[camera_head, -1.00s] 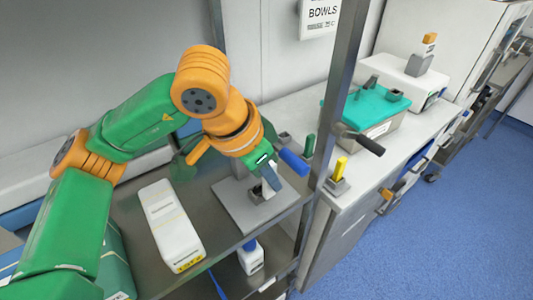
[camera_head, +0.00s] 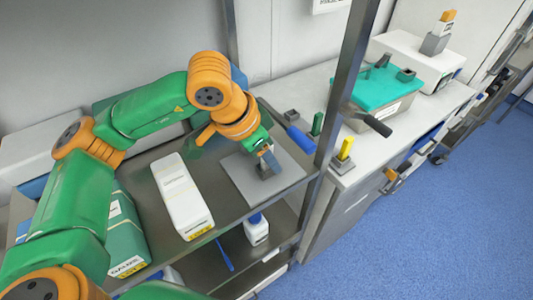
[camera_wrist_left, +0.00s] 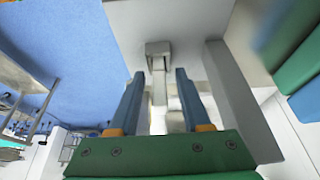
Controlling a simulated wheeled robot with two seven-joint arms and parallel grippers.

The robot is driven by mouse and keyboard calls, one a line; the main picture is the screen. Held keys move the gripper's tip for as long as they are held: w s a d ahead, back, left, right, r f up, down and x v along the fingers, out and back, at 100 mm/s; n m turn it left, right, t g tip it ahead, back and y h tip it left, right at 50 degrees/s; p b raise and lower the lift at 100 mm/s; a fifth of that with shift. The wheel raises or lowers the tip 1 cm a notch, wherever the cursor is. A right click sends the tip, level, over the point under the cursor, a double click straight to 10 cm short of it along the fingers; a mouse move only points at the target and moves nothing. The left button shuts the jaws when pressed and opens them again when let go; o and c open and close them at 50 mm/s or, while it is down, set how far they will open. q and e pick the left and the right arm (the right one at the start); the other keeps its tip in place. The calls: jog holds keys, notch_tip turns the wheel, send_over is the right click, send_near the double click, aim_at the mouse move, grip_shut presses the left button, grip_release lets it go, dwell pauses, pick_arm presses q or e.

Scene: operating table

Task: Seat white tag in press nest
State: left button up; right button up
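My left gripper (camera_head: 266,160) points down over the small grey nest block (camera_head: 268,172) on a grey base plate (camera_head: 243,180). In the left wrist view, its two blue fingers (camera_wrist_left: 160,78) stand apart, open. A narrow pale strip (camera_wrist_left: 160,92), apparently the white tag, shows between the fingers without visible contact with either. It lines up with the nest block (camera_wrist_left: 158,52); I cannot tell how deep it sits. In the head view the tag is not clearly visible behind the fingers. A blue lever handle (camera_head: 300,138) is right of the gripper. My right gripper is out of view.
A white box (camera_head: 180,197) lies left of the plate on the metal shelf. A metal post (camera_head: 345,85) stands to the right. Beyond it, the white counter holds a yellow tag in a grey holder (camera_head: 342,163), a green tag (camera_head: 317,124) and a teal-topped box (camera_head: 385,90).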

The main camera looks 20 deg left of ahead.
pick_arm(q)
jog(key=shift+r+p, duration=0.35)
jog(key=shift+r, duration=0.05)
jog(key=b+v, duration=0.1)
jog(key=v, duration=0.6)
jog(key=shift+s+f, duration=0.1)
jog(key=shift+s, duration=0.05)
